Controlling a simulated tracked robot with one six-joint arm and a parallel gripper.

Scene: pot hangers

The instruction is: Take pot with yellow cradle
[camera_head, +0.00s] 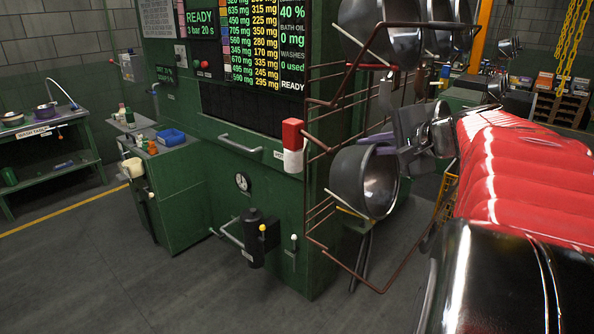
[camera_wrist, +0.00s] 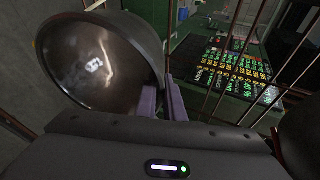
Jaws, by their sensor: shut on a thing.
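A grey metal pot (camera_head: 368,184) hangs low on the rusty rack at the side of the green machine, its open mouth facing right. A yellow cradle piece (camera_head: 350,212) shows just beneath it. My gripper (camera_head: 372,146) reaches in from the right at the top of this pot. Its purple fingers are shut on the pot's rim, and in the wrist view the fingers (camera_wrist: 166,100) meet the rim at its lower right. The pot also fills the upper left of the wrist view (camera_wrist: 98,65). The exact contact is partly hidden.
More pots (camera_head: 378,32) hang on the upper part of the rack. The rusty rack bars (camera_head: 318,150) stand close around the held pot. A red and white block (camera_head: 292,146) sits on the machine to the left. The floor (camera_head: 150,270) at lower left is clear.

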